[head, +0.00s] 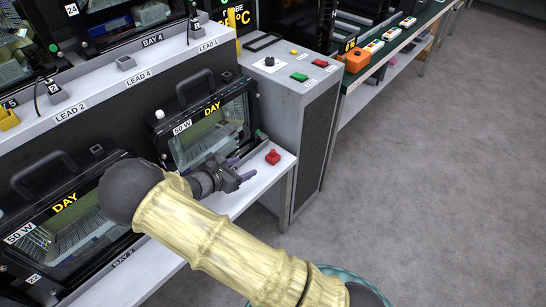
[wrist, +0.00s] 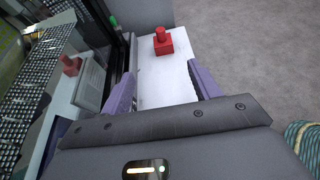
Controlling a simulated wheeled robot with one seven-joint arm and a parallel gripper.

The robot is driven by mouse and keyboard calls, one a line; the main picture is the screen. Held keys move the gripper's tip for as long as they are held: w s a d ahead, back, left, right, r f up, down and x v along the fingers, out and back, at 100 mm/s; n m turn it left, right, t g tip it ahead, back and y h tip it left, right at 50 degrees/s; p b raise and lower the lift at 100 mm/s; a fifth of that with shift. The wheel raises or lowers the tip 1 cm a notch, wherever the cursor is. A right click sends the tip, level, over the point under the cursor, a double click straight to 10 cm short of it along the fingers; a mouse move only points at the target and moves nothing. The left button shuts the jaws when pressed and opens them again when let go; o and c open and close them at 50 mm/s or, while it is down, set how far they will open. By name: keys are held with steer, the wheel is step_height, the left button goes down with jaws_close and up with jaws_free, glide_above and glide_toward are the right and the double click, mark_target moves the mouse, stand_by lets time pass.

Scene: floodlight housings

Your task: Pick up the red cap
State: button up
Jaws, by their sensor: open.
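The red cap (head: 272,157) stands upright on the white shelf (head: 283,172), near its right end, beside a floodlight housing. It has a square base with a narrower knob on top. In the wrist view the red cap (wrist: 163,42) is ahead of my gripper (wrist: 160,70), roughly centred between the two purple fingers and beyond their tips. My gripper (head: 243,170) is open and empty, left of the cap and apart from it. Nothing hides the cap.
The floodlight housing (head: 206,128) with a glass front stands close to my gripper's left; its glass mirrors the cap. A grey cabinet (head: 285,90) with coloured buttons rises behind the shelf. Open floor (head: 430,190) lies to the right.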

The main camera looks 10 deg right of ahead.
mark_target(271, 157)
steer(key=b+x, duration=0.1)
steer(key=x, duration=0.9)
steer(key=shift+w+d+f+b, duration=0.15)
steer(key=shift+d+f+b, duration=0.1)
steer(key=shift+d+b, duration=0.05)
steer(key=b+x, duration=0.1)
steer(key=x, duration=0.4)
steer(key=shift+d+f, duration=0.1)
steer(key=shift+d, duration=0.15)
steer(key=shift+c, duration=0.2)
steer(key=c, duration=1)
